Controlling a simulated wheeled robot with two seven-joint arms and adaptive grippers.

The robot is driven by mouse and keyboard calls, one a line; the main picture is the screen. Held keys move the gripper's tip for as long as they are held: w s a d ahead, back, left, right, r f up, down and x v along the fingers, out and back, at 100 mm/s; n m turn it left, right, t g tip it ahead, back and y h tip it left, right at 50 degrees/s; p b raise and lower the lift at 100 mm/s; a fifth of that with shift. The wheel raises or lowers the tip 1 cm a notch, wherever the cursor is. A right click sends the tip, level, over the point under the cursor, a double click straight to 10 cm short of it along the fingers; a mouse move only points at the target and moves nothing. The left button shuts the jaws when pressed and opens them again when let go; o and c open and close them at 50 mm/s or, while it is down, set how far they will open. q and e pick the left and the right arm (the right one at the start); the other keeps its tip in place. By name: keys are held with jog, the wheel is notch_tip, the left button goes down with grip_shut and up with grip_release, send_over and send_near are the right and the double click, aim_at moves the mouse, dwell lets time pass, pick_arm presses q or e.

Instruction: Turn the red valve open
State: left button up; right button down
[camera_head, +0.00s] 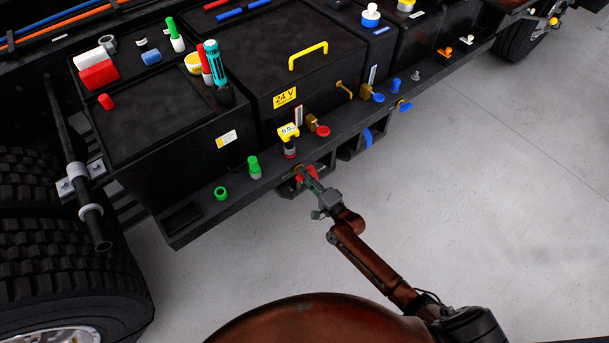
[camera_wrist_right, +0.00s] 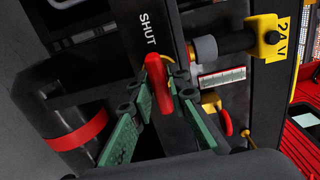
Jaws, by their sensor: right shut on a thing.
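The red valve (camera_head: 306,173) is on the front edge of the black truck-side shelf in the head view. In the right wrist view its red handle (camera_wrist_right: 159,86) stands between the green fingers, near a white "SHUT" label (camera_wrist_right: 148,33). My right gripper (camera_head: 308,180) reaches it from below right and is shut on the red handle. Its fingertips show on both sides of the handle in the right wrist view (camera_wrist_right: 165,78). The fingers hide part of the valve in the head view. My left gripper is not in view.
A yellow-tagged connector (camera_head: 289,132) and a red knob (camera_head: 323,131) stand just above the valve. A green-capped fitting (camera_head: 254,167) is to the left. The grey floor (camera_head: 480,200) at right is clear.

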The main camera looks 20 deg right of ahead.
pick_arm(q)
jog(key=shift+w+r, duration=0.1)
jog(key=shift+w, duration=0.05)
pick_arm(e)
jog(key=shift+n, duration=0.4)
jog(key=n+p, duration=0.1)
jog(key=n, duration=0.2)
jog(key=shift+n, duration=0.4)
jog(key=n+p, duration=0.2)
jog(key=n, duration=0.7)
jog(key=shift+f+n, duration=0.1)
jog(key=shift+n, duration=0.3)
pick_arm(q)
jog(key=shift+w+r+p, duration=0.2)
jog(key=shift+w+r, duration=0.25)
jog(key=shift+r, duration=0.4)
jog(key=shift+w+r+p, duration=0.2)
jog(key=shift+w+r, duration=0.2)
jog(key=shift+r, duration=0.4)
pick_arm(e)
jog(key=shift+n, duration=1.9)
jog(key=c, duration=2)
grip_release()
jog(key=shift+o, duration=0.2)
